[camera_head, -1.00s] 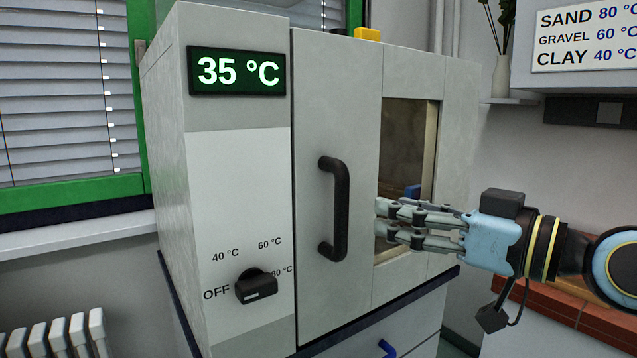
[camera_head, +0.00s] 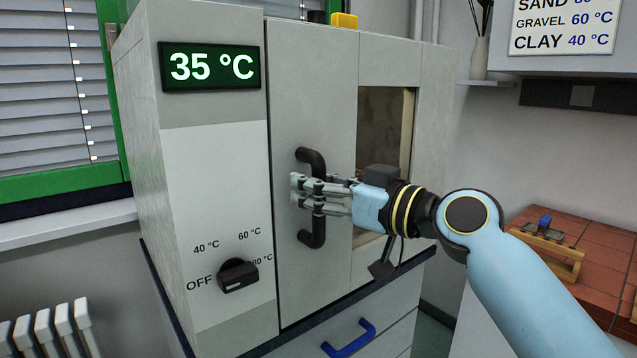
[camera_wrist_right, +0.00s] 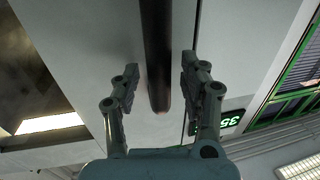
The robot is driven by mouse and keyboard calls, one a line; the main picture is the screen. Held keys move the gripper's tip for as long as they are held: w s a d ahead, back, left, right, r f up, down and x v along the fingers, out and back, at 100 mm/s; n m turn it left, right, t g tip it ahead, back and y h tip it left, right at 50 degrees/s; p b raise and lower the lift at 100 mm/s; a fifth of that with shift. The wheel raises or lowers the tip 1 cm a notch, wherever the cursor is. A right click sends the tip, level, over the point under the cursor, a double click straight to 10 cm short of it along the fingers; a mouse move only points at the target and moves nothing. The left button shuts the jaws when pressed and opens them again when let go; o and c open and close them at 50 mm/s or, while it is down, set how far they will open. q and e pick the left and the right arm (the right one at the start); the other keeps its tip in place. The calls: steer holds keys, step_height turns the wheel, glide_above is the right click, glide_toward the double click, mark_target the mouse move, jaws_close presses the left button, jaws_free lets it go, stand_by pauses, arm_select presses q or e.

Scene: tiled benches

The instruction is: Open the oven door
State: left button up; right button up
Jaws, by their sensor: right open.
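The oven (camera_head: 210,200) is a grey cabinet with its door (camera_head: 310,90) shut. A black vertical bar handle (camera_head: 311,160) is fixed on the door's left part. My right gripper (camera_head: 297,190) is at the middle of the handle and hides that part of it. In the right wrist view the handle (camera_wrist_right: 156,50) runs between the two open fingers (camera_wrist_right: 152,85), with a gap showing on either side. The left gripper is not in view.
The oven's display (camera_head: 208,66) reads 35 °C, and its knob (camera_head: 238,275) sits lower left. A drawer with a blue handle (camera_head: 349,338) is below. A red tiled bench (camera_head: 590,262) with a wooden rack (camera_head: 545,243) stands to the right.

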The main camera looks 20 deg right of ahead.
jaws_close()
stand_by(0.6)
